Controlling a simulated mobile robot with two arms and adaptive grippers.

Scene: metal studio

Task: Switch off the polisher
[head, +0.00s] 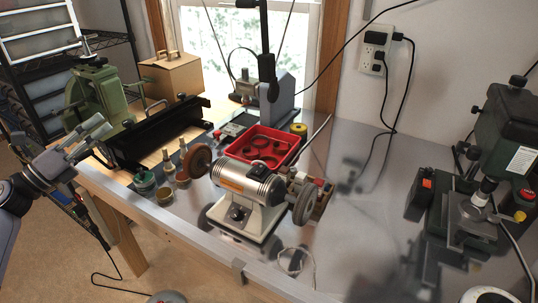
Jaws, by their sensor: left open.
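The polisher (246,188) stands on the metal bench top near its front edge. It has a silver motor body, a pale base, a brown wheel on its left end and a grey wheel on its right end. A dark switch knob (237,213) is on the front of its base; its setting is too small to read. My left gripper (103,128) is at the left, apart from the polisher and in front of the green machine. Its fingers are open and nothing shows between them. My right gripper is not in view.
A red tray (262,149) with rings sits behind the polisher. Small jars (165,196) stand left of it. A green machine (95,95) and a black bending tool (160,130) are at the back left. A drill press (490,170) stands right.

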